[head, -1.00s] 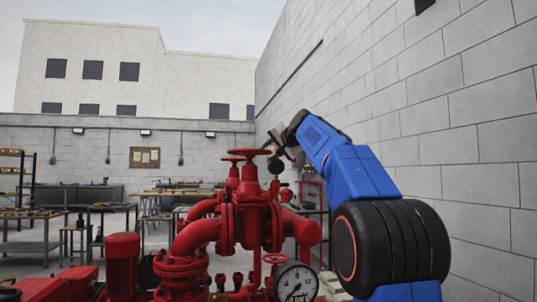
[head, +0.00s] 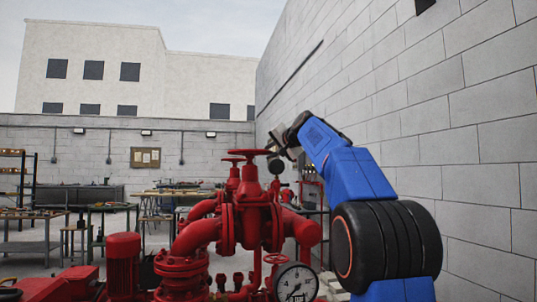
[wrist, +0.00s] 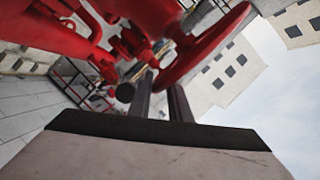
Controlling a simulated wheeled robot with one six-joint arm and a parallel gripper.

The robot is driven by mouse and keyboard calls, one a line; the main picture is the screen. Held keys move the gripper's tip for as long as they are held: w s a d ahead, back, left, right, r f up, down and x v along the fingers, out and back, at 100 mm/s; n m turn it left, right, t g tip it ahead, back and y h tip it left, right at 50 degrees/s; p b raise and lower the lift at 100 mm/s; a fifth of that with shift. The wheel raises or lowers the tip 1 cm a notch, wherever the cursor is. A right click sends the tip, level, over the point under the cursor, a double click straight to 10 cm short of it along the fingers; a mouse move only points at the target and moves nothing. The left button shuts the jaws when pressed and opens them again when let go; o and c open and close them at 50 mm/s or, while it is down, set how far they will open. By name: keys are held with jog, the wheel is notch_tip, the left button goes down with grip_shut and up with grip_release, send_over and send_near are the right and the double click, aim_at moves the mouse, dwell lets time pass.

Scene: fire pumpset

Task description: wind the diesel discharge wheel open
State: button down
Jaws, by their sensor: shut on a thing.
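A red handwheel (head: 248,152) sits level on top of the near red valve (head: 250,205) in the head view. My gripper (head: 273,147) is at the wheel's right edge. In the wrist view, the two dark fingers of my gripper (wrist: 163,95) straddle the near end of the red wheel rim (wrist: 205,47), and they are shut on it. The fingertips are partly hidden behind the rim. A second red handwheel (head: 232,159) shows behind and left of the first. I cannot read any label on either wheel.
A pressure gauge (head: 296,284) stands in front, below the valve. Red pipes (head: 190,240) and a red motor (head: 123,262) lie to the left. A block wall (head: 450,130) runs along the right. Workbenches (head: 105,215) stand farther back.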

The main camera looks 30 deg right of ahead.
jog(key=shift+w+d+f+n+y, duration=0.1)
jog(key=shift+w+d+n+y, duration=0.15)
jog(key=shift+w+n+y, duration=0.35)
jog(key=shift+w+d+n+y, duration=0.15)
jog(key=shift+d+n+y, duration=0.2)
jog(key=shift+y, duration=0.55)
jog(key=shift+w+n+g+y, duration=0.55)
jog(key=shift+n+y, duration=0.35)
jog(key=shift+y, duration=0.15)
jog(key=shift+w+n+g+y, duration=0.5)
jog(key=shift+n+y, duration=0.35)
jog(key=shift+y, duration=0.2)
jog(key=shift+w, duration=0.1)
jog(key=c, duration=1.7)
grip_release()
jog(key=v, duration=1.7)
jog(key=shift+d, duration=0.2)
